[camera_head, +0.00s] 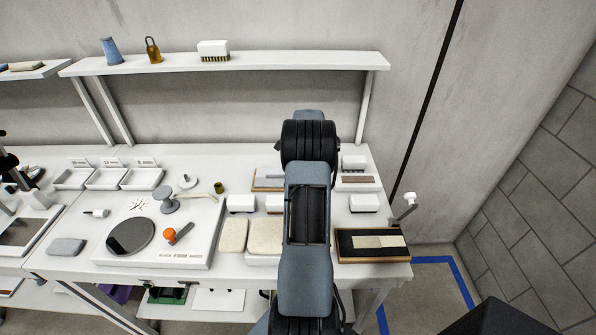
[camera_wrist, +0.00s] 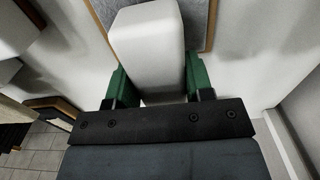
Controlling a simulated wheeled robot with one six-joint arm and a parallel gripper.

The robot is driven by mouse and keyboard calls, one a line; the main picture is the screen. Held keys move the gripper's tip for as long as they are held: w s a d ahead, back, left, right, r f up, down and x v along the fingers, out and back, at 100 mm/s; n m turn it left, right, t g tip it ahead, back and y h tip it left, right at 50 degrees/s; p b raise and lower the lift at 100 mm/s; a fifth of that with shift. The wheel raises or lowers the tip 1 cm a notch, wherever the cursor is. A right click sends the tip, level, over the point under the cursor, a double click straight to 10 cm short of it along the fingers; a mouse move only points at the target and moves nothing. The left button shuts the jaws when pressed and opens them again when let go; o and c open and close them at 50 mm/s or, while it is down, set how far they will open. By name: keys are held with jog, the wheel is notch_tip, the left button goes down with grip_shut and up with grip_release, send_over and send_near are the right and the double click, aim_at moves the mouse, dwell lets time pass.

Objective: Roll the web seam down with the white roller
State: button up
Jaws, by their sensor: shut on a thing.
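My gripper (camera_wrist: 158,80) shows in the wrist view, its green fingers shut on the sides of a white rounded block (camera_wrist: 148,45). I cannot tell whether this block is the white roller, as its far end is out of view. A grey panel with a thin wooden edge (camera_wrist: 226,22) lies behind the block. In the head view my arm hides the gripper and the held block. A dark board in a brown frame (camera_head: 345,251) lies at the bench's front right. Two pale strips meet on it (camera_head: 375,242), possibly the web seam.
White-topped blocks (camera_head: 240,203) (camera_head: 363,203) stand on either side of my arm. A white-ended grey piece (camera_head: 402,205) stands at the right edge. Pale pads (camera_head: 233,235) and a white station with a dark disc (camera_head: 131,236) are left. A shelf (camera_head: 250,61) runs above.

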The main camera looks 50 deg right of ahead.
dwell(0.5)
jog(key=shift+w+a, duration=1.45)
jog(key=shift+w, duration=0.3)
jog(key=shift+w+a, duration=0.1)
jog(key=shift+w, duration=0.05)
jog(key=shift+w+a, duration=0.65)
jog(key=shift+w, duration=0.2)
jog(key=shift+w+a, duration=0.65)
jog(key=shift+w, duration=0.15)
jog(key=shift+w+a, duration=0.7)
jog(key=shift+w, duration=0.2)
jog(key=shift+w+a, duration=0.65)
jog(key=shift+w, duration=0.2)
jog(key=shift+w+a, duration=0.7)
jog(key=shift+w, duration=0.1)
